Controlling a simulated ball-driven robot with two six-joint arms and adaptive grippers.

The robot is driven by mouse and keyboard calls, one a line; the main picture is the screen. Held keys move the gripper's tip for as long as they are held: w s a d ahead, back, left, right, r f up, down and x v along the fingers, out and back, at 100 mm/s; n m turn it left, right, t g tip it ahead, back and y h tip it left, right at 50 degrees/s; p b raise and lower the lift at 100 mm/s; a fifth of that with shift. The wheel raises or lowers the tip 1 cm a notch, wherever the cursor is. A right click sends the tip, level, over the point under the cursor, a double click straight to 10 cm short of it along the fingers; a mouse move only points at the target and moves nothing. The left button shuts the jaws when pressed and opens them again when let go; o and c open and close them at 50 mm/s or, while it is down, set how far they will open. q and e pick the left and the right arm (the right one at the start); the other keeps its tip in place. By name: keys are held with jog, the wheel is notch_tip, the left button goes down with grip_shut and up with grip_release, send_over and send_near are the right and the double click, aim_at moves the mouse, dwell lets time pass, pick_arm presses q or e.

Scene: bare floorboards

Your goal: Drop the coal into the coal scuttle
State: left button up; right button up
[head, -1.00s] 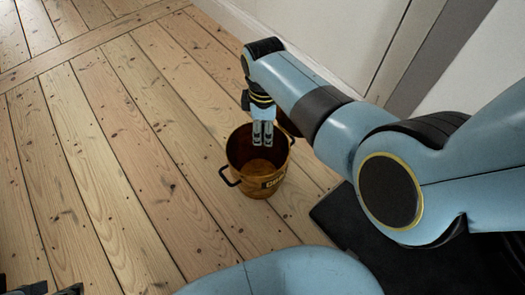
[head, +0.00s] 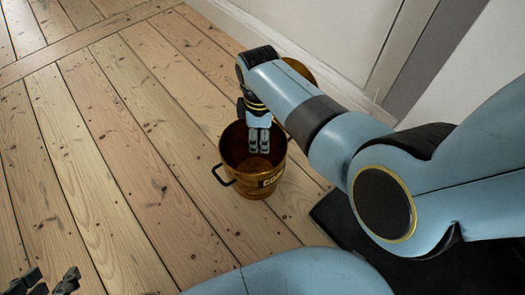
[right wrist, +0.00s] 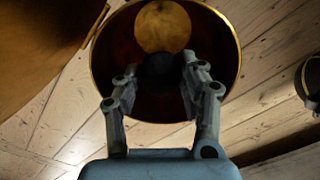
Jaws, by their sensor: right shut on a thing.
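The coal scuttle (head: 268,184) is a brass-coloured bucket with a dark reddish inside, a black side handle and lettering on its front. It stands upright on the floorboards. My right gripper (head: 259,143) points down over its mouth. In the right wrist view, a dark rounded lump, the coal (right wrist: 160,74), is between the fingers, with the scuttle's rim (right wrist: 238,60) around it. The coal is not distinguishable in the head view. My left gripper (head: 46,279) is at the bottom left corner, fingers spread and empty, far from the scuttle.
A brass-coloured object (head: 300,70) is partly hidden behind my right arm near the wall. A large brown surface (right wrist: 40,45) fills the upper left of the right wrist view. The floor (head: 110,150) left of the scuttle is clear.

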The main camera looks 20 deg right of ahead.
jog(key=o, duration=1.3)
jog(key=shift+c, duration=0.2)
